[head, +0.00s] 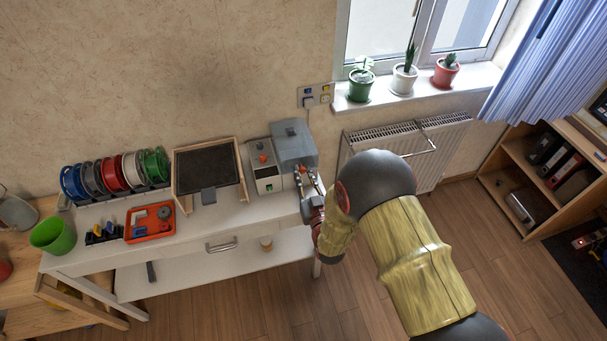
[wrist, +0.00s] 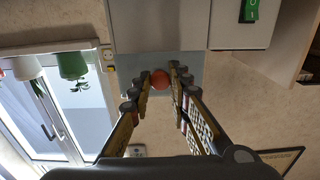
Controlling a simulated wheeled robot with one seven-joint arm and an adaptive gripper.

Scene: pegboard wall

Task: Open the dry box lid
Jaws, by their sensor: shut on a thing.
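The dry box is the grey box (head: 293,150) at the right end of the white workbench, against the wall. In the wrist view its pale body (wrist: 160,25) is at the top, with a blue-grey panel (wrist: 192,72), seemingly the lid, below it. A round red knob (wrist: 161,78) shows in front of this panel. My gripper (wrist: 160,73) has its fingertips on both sides of the knob and is shut on it. In the head view my gripper (head: 304,175) is at the box's front right; the knob is hidden there. I cannot tell how far the lid is tilted.
Left of the box stands a small grey device (head: 264,168) with a red top knob and a green switch (wrist: 250,11). A dark framed tray (head: 207,168), filament spools (head: 112,173) and an orange tray (head: 150,222) lie further left. A radiator (head: 400,150) is to the right.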

